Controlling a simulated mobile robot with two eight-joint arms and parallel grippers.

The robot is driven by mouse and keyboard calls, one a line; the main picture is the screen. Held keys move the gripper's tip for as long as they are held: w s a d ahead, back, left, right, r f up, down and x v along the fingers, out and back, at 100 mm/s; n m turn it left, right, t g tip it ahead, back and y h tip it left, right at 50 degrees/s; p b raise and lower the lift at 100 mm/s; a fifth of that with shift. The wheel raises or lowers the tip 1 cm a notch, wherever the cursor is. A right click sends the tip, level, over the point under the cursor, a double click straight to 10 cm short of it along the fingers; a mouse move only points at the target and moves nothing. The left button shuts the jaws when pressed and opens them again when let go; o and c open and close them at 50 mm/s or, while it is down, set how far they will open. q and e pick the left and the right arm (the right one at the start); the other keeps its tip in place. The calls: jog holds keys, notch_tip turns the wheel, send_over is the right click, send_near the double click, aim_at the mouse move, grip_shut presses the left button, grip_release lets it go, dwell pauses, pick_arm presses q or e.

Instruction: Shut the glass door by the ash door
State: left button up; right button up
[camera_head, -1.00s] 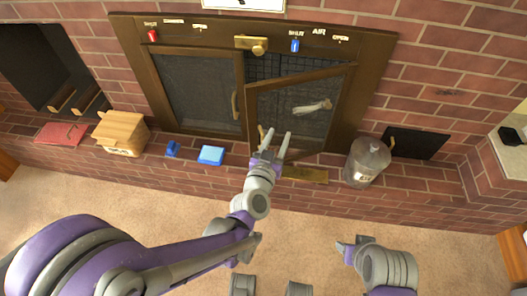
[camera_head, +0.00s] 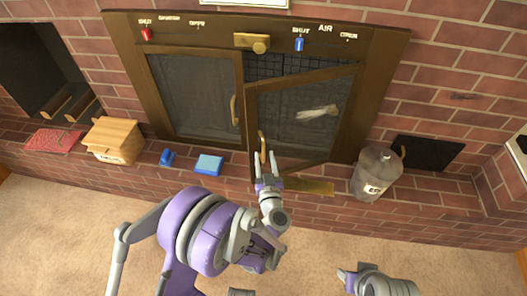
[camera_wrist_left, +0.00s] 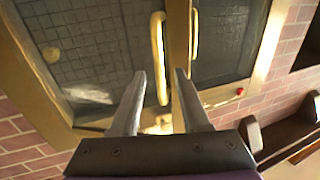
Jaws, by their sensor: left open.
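The right glass door (camera_head: 305,115) of the fireplace stands ajar, its handled left edge swung out toward me. Its brass handle (camera_head: 262,147) is near that edge. The left glass door (camera_head: 195,95) looks shut. My left gripper (camera_head: 267,156) is open at the ajar door's handle. In the left wrist view this handle (camera_wrist_left: 158,50) appears between the spread fingertips; contact cannot be told. My right gripper (camera_head: 346,277) is low in the head view, away from the doors. I cannot tell for sure which part is the ash door.
A labelled grey canister (camera_head: 376,172) stands on the brick hearth at right, near a black panel (camera_head: 428,152). A brass strip (camera_head: 308,187) lies below the doors. A blue box (camera_head: 208,165), a small blue item (camera_head: 167,157) and a wooden box (camera_head: 113,139) sit left.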

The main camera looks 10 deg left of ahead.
aim_at(263, 153)
pick_arm(q)
jog(key=shift+x, duration=1.7)
grip_shut()
